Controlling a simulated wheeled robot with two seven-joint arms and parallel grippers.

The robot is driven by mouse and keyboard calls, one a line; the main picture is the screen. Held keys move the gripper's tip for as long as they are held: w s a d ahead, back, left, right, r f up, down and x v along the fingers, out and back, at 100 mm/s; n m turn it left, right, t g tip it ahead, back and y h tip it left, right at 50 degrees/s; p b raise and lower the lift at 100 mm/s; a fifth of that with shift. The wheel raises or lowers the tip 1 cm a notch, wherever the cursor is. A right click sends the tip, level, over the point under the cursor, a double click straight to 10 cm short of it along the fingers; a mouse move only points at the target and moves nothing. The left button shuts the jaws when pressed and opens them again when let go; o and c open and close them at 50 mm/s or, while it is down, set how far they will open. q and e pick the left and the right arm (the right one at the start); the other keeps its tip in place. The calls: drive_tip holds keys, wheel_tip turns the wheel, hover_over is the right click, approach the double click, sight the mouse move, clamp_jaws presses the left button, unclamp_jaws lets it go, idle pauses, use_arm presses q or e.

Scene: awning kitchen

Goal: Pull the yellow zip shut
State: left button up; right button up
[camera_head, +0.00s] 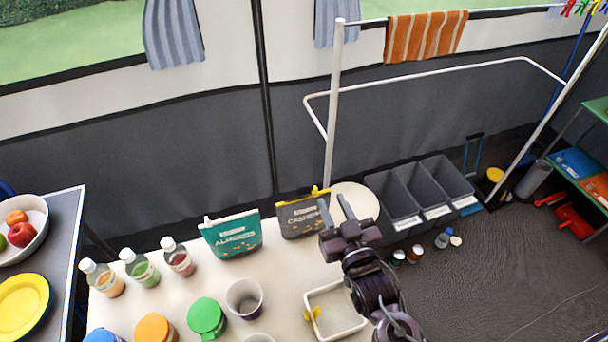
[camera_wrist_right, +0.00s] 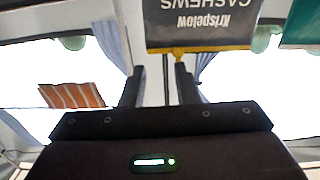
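A dark grey cashews pouch (camera_head: 297,219) stands at the back of the white table. Its yellow zip (camera_head: 318,191) runs along the top edge, with a yellow end sticking up at the right. In the right wrist view the pouch (camera_wrist_right: 200,22) appears upside down, with the yellow zip (camera_wrist_right: 198,48) along its lower edge. My right gripper (camera_head: 333,202) is open and empty, with its fingers close to the right end of the pouch in the head view. In the wrist view its fingers (camera_wrist_right: 158,72) are apart and do not touch the zip. My left gripper is not in view.
A green almonds pouch (camera_head: 232,235) stands left of the cashews pouch. Several bottles, lidded jars, a grey cup (camera_head: 244,298) and a white basket (camera_head: 334,313) share the table. A round pale surface (camera_head: 356,197) lies behind my right gripper. A white post (camera_head: 333,110) rises behind.

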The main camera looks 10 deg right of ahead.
sight(316, 190)
drive_tip(key=shift+s+a+r+y, duration=0.15)
drive_tip(key=shift+a+r, duration=0.15)
drive_tip(key=shift+a, duration=0.3)
drive_tip(key=shift+w+a+r+y, duration=0.15)
drive_tip(key=shift+a+r, duration=0.1)
drive_tip(key=shift+a, duration=0.3)
drive_tip(key=w, duration=0.3)
drive_tip(key=w+a+p, duration=0.1)
drive_tip(key=w, duration=0.2)
drive_tip(key=shift+w+a, duration=0.15)
drive_tip(key=shift+w, duration=0.25)
clamp_jaws()
